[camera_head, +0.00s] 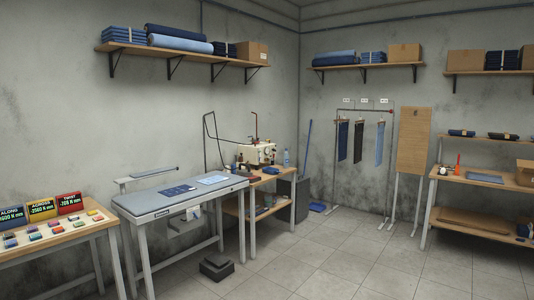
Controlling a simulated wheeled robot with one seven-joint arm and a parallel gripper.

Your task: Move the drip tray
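I cannot make out a drip tray with certainty at this distance. A cream-coloured machine (258,154) with a gauge and upright pipes stands on a wooden bench (270,176) near the room's back corner. Small dark red and blue items lie at its front, too small to tell apart. A flat dark blue piece (484,177) lies on the right-hand bench (500,184); I cannot tell whether it is a tray. My gripper is not in view.
A grey padded pressing table (180,196) stands left of the machine bench. A dark pedal-like block (216,266) sits on the floor before it. A left table (62,240) holds small coloured blocks. A rack (388,150) hangs denim strips. The tiled middle floor is clear.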

